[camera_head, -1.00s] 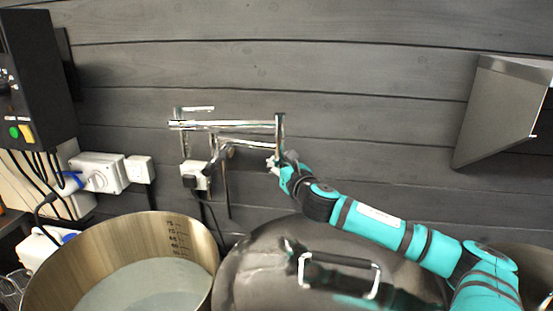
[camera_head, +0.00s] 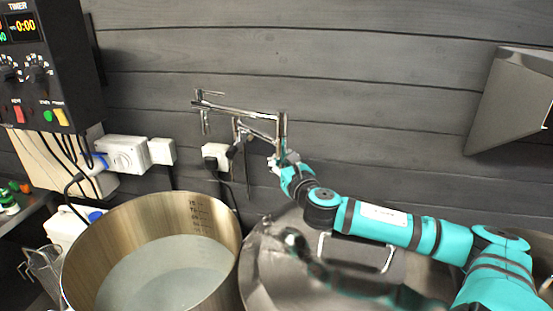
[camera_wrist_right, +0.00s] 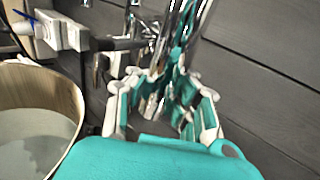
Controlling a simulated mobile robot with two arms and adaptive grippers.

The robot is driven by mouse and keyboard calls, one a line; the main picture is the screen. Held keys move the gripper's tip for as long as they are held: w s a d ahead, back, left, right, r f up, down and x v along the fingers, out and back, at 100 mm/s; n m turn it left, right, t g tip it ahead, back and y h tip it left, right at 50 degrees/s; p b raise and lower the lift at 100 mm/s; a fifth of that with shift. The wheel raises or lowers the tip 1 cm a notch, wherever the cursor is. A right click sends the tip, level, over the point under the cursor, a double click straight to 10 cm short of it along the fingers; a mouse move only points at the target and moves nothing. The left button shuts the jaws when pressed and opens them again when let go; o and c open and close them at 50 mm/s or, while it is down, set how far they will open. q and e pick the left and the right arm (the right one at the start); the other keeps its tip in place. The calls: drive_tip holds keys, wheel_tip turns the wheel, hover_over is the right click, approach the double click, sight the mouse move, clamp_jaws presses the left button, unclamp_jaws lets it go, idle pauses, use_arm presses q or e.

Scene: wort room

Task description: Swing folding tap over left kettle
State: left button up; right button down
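The chrome folding tap (camera_head: 250,110) is fixed to the wall in the head view. Its jointed arm reaches right and ends in a vertical pipe. My right gripper (camera_head: 281,160) is at the lower part of that pipe. In the right wrist view, its fingers (camera_wrist_right: 172,88) close around the shiny pipe (camera_wrist_right: 184,28); reflections blur the contact. The left kettle (camera_head: 225,215) is an open steel pot with liquid in it, and its rim also shows in the wrist view (camera_wrist_right: 72,92). The tap's end is right of this kettle's rim. My left gripper is not in view.
A lidded kettle (camera_head: 265,270) with a bar handle on its lid (camera_head: 325,245) stands under my right arm. A control box with a timer (camera_head: 55,65), sockets (camera_head: 125,155) and cables are at left. A steel hood (camera_head: 510,100) juts out at right.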

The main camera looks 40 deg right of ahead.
drive_tip(key=shift+s+a+f, duration=0.1)
drive_tip(key=shift+a+f, duration=0.15)
drive_tip(key=shift+f, duration=0.2)
drive_tip(key=c, duration=1.8)
unclamp_jaws()
drive_tip(key=shift+s+r, duration=0.1)
drive_tip(key=shift+s, duration=0.1)
drive_tip(key=o, duration=0.7)
drive_tip(key=shift+s+d+r, duration=0.1)
drive_tip(key=shift+s+r, duration=0.45)
drive_tip(key=shift+s, duration=0.25)
drive_tip(key=shift+o, duration=0.3)
drive_tip(key=shift+w, duration=0.4)
drive_tip(key=shift+v, duration=3.3)
drive_tip(key=v, duration=0.5)
drive_tip(key=shift+s, duration=0.3)
